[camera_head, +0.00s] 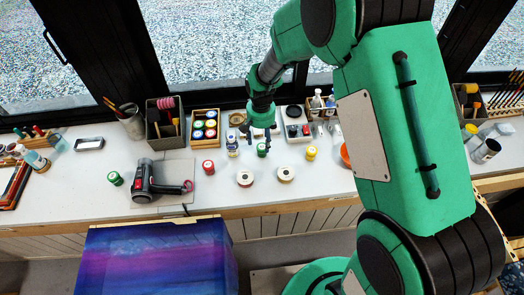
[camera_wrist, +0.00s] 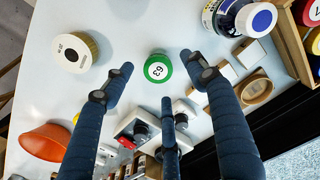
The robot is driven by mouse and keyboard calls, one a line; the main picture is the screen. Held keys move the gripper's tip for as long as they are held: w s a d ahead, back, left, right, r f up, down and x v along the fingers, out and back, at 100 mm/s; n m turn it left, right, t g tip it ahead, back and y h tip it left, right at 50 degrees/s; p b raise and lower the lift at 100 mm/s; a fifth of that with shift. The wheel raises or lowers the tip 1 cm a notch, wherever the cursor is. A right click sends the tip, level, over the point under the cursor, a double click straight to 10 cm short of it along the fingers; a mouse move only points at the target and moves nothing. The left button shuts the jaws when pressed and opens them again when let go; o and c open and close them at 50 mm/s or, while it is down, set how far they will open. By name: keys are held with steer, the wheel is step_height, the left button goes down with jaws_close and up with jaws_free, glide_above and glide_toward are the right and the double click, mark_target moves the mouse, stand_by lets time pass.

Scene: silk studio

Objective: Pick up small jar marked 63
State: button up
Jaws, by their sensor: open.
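The small jar marked 63 (camera_wrist: 157,67) is green with a white label on top and shows in the wrist view, between and beyond my open fingers. My gripper (camera_wrist: 158,75) is open and empty, with the jar apart from both fingers. In the head view my gripper (camera_head: 259,139) hangs over the table, and a green jar (camera_head: 262,149) stands just below it. That jar's number cannot be read in the head view.
A gold-rimmed round container (camera_wrist: 75,50) stands left of the jar in the wrist view, and a dark bottle (camera_wrist: 228,20) at upper right. An orange bowl (camera_wrist: 45,141) is at lower left. In the head view a red jar (camera_head: 208,167) and yellow jar (camera_head: 311,152) stand nearby.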

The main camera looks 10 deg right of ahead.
mark_target(262, 146)
step_height(262, 146, down, 3)
steer(key=shift+s+d+f+b, duration=0.1)
steer(key=shift+s+d+b, duration=0.05)
steer(key=shift+b, duration=0.15)
steer(key=shift+f, duration=0.8)
steer(key=c, duration=1.3)
